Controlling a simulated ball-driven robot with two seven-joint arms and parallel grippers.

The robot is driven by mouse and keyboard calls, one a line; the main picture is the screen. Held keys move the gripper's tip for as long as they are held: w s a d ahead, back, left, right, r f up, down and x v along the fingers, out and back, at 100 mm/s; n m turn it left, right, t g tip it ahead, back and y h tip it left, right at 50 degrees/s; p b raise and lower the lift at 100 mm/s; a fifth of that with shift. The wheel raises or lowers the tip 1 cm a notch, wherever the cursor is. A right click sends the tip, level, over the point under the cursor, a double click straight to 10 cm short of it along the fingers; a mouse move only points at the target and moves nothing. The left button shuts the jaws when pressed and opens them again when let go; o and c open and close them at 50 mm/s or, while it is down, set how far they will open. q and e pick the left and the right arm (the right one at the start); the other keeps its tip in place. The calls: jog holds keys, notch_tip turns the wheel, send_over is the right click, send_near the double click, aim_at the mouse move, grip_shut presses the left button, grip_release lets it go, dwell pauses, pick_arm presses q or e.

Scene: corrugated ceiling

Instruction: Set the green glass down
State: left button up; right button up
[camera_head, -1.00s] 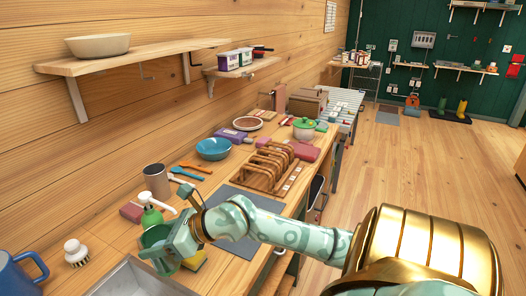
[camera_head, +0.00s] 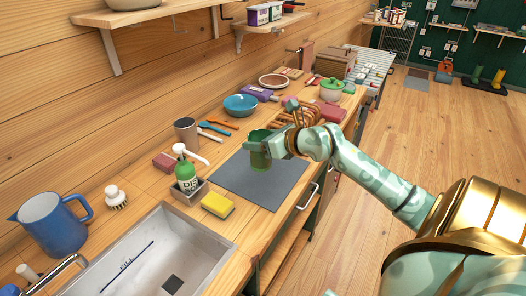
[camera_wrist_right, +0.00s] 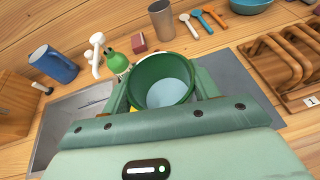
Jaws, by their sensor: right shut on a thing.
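The green glass (camera_head: 259,152) is held in my right gripper (camera_head: 271,146), over the dark grey mat (camera_head: 240,180) on the wooden counter. In the right wrist view the green glass (camera_wrist_right: 163,82) is between the two fingers, its open mouth toward the camera and its inside pale. My right gripper is shut on it. It looks upright in the head view. I cannot tell whether its base touches the mat. My left gripper is not in view.
A sink (camera_head: 150,255), a yellow sponge (camera_head: 217,205) and a green soap bottle (camera_head: 186,174) stand to the left of the mat. The mat's front part is clear.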

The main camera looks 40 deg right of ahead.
jog(key=shift+w+d+f+b, duration=1)
jog(key=shift+w+d+f, duration=0.3)
jog(key=shift+f, duration=0.65)
jog(key=shift+w+d+f+b, duration=1.05)
jog(key=shift+w+f, duration=0.45)
jog(key=shift+f, duration=0.4)
jog(key=shift+w+d+f+b, duration=0.95)
jog(key=shift+w+d+f, duration=0.35)
jog(key=shift+f, duration=0.65)
jog(key=shift+w+a, duration=0.1)
jog(key=shift+f, duration=0.15)
jog(key=o, duration=1.5)
